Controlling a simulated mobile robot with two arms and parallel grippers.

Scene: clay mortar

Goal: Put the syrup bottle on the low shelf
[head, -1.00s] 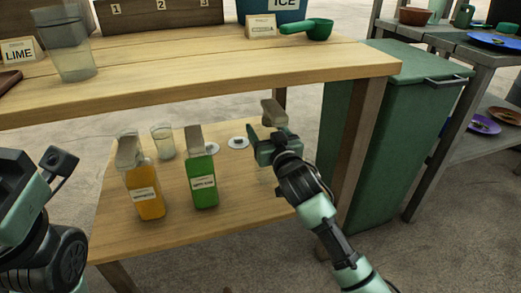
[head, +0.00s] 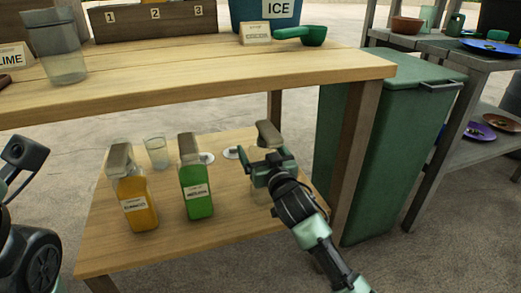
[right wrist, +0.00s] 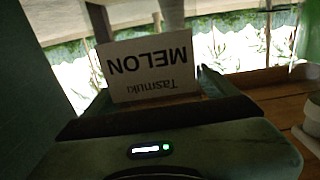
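My right gripper (head: 262,168) is shut on the syrup bottle (head: 268,134), over the right part of the low shelf (head: 185,240). The bottle has a grey-brown cap and looks upright. The gripper hides most of its body, and I cannot tell whether its base touches the shelf. In the right wrist view, its pale label (right wrist: 152,68) reads "Tasmuki MELON" upside down, between the fingers. Of my left arm, only a part shows at the left edge of the head view, and its fingers are not seen.
An orange bottle (head: 138,205), a green bottle (head: 197,192) and a clear glass (head: 157,152) stand on the shelf. The wooden tabletop (head: 200,85) overhangs the shelf. A green bin (head: 400,130) stands right.

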